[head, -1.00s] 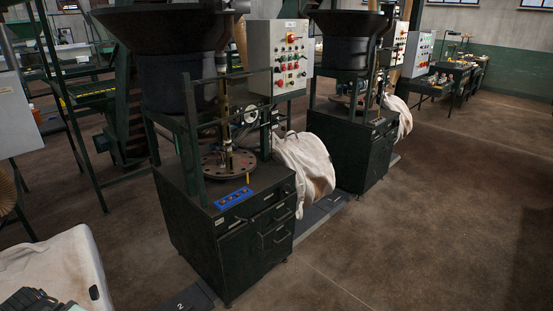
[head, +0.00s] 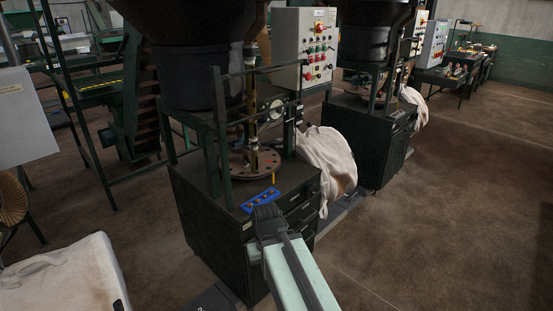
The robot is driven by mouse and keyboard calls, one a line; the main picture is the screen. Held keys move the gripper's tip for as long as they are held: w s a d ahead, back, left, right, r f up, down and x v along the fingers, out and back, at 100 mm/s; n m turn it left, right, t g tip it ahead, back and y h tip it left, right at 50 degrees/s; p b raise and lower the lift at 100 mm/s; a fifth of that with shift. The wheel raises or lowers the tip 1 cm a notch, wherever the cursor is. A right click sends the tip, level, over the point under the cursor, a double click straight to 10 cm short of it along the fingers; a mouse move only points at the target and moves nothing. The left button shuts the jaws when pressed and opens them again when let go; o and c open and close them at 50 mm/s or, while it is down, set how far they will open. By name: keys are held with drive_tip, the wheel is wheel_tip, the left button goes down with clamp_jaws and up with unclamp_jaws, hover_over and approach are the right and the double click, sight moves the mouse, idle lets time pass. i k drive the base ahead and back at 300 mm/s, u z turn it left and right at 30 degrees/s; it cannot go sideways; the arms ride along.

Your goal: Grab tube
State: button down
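No tube stands out clearly. A small upright yellow piece (head: 274,179) on the near machine's cabinet top could be one, but it is too small to tell. A blue rack or strip (head: 260,199) with several small round spots lies at the front edge of that cabinet top. The dark end of my arm, with my gripper (head: 265,213), shows just in front of the blue rack and overlaps the cabinet's front corner in the picture. Its fingers cannot be made out, and I see nothing held. Whether it touches the cabinet cannot be told.
The dark cabinet (head: 212,217) carries a frame, a round flange plate (head: 254,163) and a black hopper (head: 200,65). A control box (head: 305,48) stands behind. White bags hang beside the machine (head: 328,163) and sit at lower left (head: 65,277). Floor at right is clear.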

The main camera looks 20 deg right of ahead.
sight(253, 146)
drive_tip(key=z, duration=0.15)
drive_tip(key=i, duration=1)
drive_tip(key=u, duration=1.65)
drive_tip(key=k, duration=0.8)
